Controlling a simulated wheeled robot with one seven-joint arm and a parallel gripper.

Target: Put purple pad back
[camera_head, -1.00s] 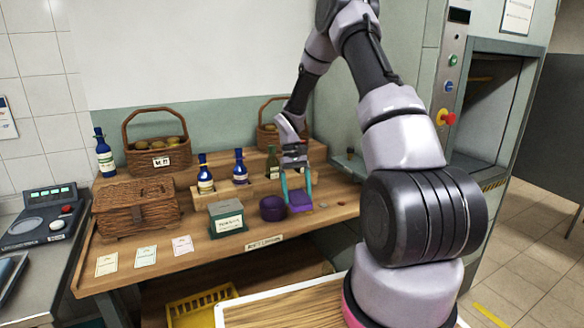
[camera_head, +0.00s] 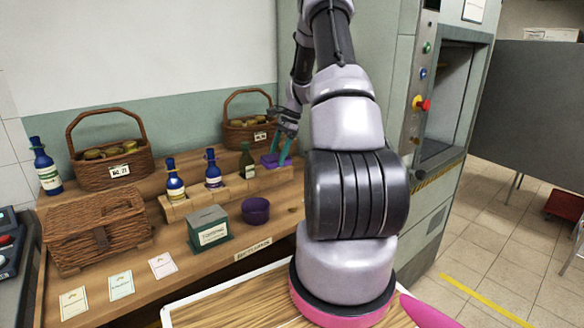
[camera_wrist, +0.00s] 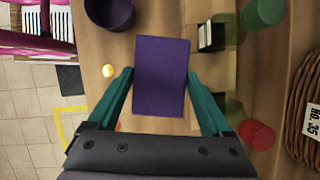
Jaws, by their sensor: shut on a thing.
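The purple pad (camera_wrist: 162,75) is a flat dark-purple rectangle between the two teal fingers of my gripper (camera_wrist: 160,88) in the wrist view. My gripper is shut on it. In the head view the pad (camera_head: 270,161) shows under my gripper (camera_head: 278,150), near the right end of the wooden bottle rack. I cannot tell how high it is above the bench. A round purple bowl (camera_head: 256,211) stands on the bench, apart from the pad; it also shows in the wrist view (camera_wrist: 110,12).
The wooden rack (camera_head: 200,200) holds blue bottles (camera_head: 213,172) and a green bottle (camera_head: 247,161) close to my gripper. A basket (camera_head: 247,132) stands behind it. A green card box (camera_head: 208,230) and a lidded wicker basket (camera_head: 98,232) stand left. Bench between bowl and right end looks clear.

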